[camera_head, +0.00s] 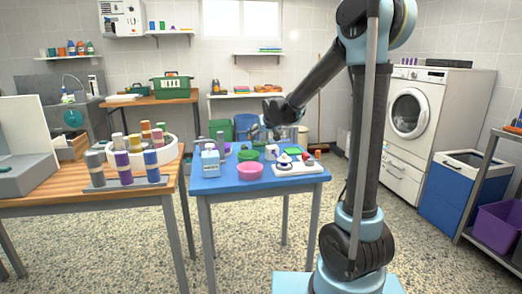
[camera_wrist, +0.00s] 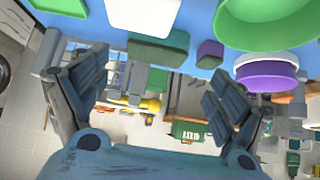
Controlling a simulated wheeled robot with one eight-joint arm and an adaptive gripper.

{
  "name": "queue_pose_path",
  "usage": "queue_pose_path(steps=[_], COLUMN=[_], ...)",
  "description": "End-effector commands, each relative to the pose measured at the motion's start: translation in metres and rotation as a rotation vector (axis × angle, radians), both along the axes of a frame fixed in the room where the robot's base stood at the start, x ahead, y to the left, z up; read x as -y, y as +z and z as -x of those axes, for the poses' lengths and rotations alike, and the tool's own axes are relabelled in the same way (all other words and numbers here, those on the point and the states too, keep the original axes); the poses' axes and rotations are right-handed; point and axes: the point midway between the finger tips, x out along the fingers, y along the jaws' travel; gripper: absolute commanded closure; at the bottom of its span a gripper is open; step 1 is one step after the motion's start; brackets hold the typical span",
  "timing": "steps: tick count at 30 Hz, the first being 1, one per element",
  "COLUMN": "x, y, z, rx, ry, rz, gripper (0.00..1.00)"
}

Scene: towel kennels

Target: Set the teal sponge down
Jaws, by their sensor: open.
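A dark teal-green block (camera_wrist: 158,53), which looks like the sponge, rests on the blue table top (camera_wrist: 205,22) in the wrist view. It lies just past the fingertips, with bare space between it and each finger. My gripper (camera_wrist: 160,82) is open and empty. In the head view my gripper (camera_head: 268,128) hangs over the far side of the blue table (camera_head: 235,184). I cannot make out the sponge in the head view.
Bottles crowd the table's left side.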

Motion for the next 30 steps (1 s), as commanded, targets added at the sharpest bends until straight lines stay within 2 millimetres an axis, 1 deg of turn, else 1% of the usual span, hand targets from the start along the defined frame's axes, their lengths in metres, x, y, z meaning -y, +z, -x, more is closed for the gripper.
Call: queue_pose_path(steps=[1,9,20,30], x=[-0.001,-0.007,-0.01,-0.015], y=[-0.004,-0.026,-0.038,-0.062], z=[-0.005,-0.025,-0.037,-0.064], rx=[0.0,0.0,0.0,0.0], ry=[-0.001,-0.001,-0.001,-0.001], rz=[-0.001,-0.001,0.001,0.001], gripper=[0.11,0.11,0.11,0.11])
